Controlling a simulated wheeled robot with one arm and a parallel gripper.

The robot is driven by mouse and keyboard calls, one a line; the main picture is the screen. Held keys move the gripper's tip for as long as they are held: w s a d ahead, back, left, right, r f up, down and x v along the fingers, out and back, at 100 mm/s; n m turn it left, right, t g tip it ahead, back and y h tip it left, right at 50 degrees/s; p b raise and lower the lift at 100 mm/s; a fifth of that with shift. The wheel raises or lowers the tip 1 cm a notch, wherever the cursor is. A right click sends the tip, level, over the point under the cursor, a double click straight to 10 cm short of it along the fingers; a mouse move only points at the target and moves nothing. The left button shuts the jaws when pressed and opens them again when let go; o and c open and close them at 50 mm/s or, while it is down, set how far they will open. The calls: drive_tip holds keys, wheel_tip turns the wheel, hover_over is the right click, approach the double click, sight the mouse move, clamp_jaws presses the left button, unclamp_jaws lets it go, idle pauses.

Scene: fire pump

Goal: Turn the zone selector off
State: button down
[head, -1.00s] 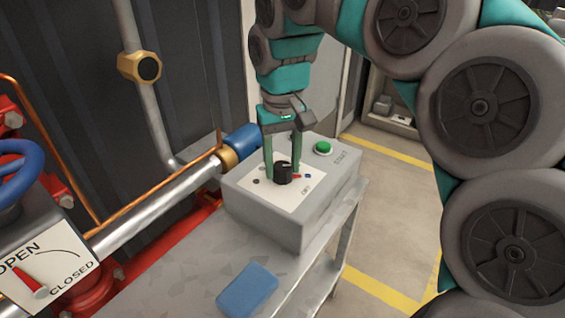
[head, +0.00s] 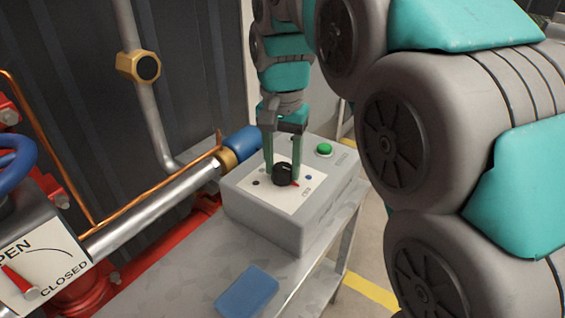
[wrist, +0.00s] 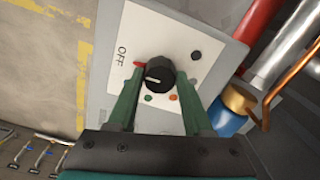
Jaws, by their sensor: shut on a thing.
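The zone selector is a black round knob (head: 284,174) on a white plate on top of a grey control box (head: 268,218). It also shows in the wrist view (wrist: 159,74). A red pointer (wrist: 139,64) sticks out from it towards the OFF label (wrist: 122,54). In the head view the red pointer (head: 296,184) aims lower right, close to that label. My gripper (head: 282,170) reaches down from above with its green fingers on either side of the knob, shut on it. The fingers partly cover the plate.
A green start button (head: 324,150) sits on the box's far right. The box stands on a grey bench (head: 190,268) with a blue pad (head: 247,291) in front. A silver pipe (head: 160,207) and blue fitting (head: 242,142) run close on the left.

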sight(282, 167)
idle(0.3)
drive_tip(key=shift+c, duration=1.5)
unclamp_jaws()
drive_tip(key=shift+r, duration=3.9)
